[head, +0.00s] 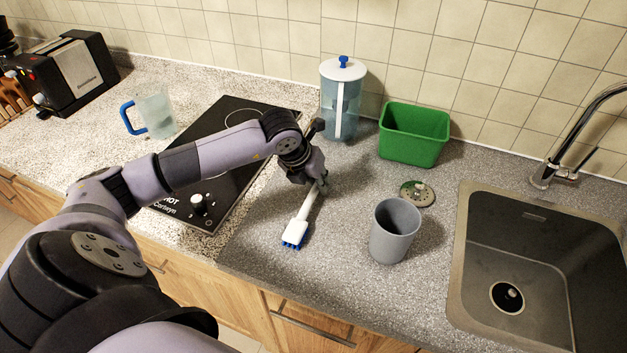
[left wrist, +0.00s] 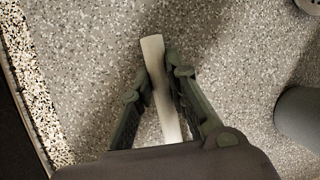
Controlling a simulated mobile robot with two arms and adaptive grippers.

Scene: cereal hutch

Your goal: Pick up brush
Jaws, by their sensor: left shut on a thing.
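The brush (head: 301,224) is white with blue bristles at its near end. In the head view it lies on or just above the grey counter, bristle end toward the front edge. My left gripper (head: 322,184) is at the far end of its handle. In the left wrist view the two dark fingers of my left gripper (left wrist: 158,92) are shut on the white handle (left wrist: 155,62), one on each side. The bristles are out of that view. I cannot tell whether the brush touches the counter. My right gripper is not in view.
A grey cup (head: 394,232) stands right of the brush, with a round drain strainer (head: 417,193) behind it. The hob (head: 225,160) is left, the sink (head: 458,255) right.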

